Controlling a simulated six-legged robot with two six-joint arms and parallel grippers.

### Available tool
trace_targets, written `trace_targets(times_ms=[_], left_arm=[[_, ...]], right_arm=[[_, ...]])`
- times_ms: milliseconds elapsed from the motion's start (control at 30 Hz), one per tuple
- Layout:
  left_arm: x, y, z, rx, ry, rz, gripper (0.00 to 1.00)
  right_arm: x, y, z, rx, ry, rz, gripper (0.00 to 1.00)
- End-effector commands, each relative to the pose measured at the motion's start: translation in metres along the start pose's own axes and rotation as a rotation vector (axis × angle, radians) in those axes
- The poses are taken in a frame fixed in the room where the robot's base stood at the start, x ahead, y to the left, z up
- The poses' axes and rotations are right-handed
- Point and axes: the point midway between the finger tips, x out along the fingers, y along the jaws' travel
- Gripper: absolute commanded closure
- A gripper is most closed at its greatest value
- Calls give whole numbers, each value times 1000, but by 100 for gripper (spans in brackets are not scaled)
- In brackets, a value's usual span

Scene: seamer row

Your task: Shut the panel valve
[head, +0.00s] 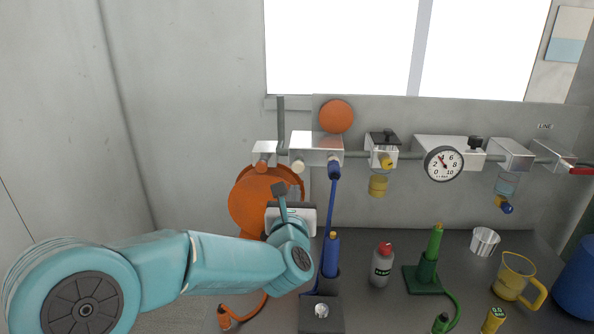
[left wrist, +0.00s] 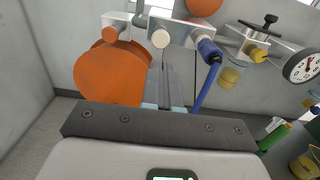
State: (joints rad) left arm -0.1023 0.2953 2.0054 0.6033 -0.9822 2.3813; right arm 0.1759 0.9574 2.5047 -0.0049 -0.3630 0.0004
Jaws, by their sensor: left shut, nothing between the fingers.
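A pipe with metal blocks runs along the back panel. At its far right end, under a label reading LINE, a red lever (head: 582,171) lies roughly along the pipe and is partly cut off by the picture's edge. I cannot tell for certain which fitting is the panel valve. A block with a black handle (head: 385,137) sits near the middle, also in the left wrist view (left wrist: 262,26). My left gripper (head: 279,188) is shut and empty, in front of the orange round body (head: 258,203) at left. It also shows in the left wrist view (left wrist: 168,80). My right gripper is not in view.
A round gauge (head: 444,164) sits right of the black handle. Below stand a blue hose (head: 333,205), a grey bottle with red cap (head: 381,265), a green stand (head: 428,268), a metal cup (head: 485,241) and a yellow jug (head: 514,276). Bare bench lies between them.

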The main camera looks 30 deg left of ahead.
Motion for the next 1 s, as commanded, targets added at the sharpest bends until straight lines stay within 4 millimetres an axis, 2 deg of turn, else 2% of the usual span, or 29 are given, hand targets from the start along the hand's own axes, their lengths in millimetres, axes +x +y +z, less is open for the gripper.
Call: trace_targets(times_ms=[33, 200, 400, 600, 1000], left_arm=[[12, 1, 4, 2, 2, 3, 100], [49, 0, 3, 3, 2, 1, 100], [80, 0, 2, 3, 2, 0, 100], [93, 0, 0, 3, 1, -2, 100], [95, 0, -3, 2, 1, -2, 100]], right_arm=[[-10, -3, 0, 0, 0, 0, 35], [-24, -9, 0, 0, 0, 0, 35], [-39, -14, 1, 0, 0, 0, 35], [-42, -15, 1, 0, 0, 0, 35], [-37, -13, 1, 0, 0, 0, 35]])
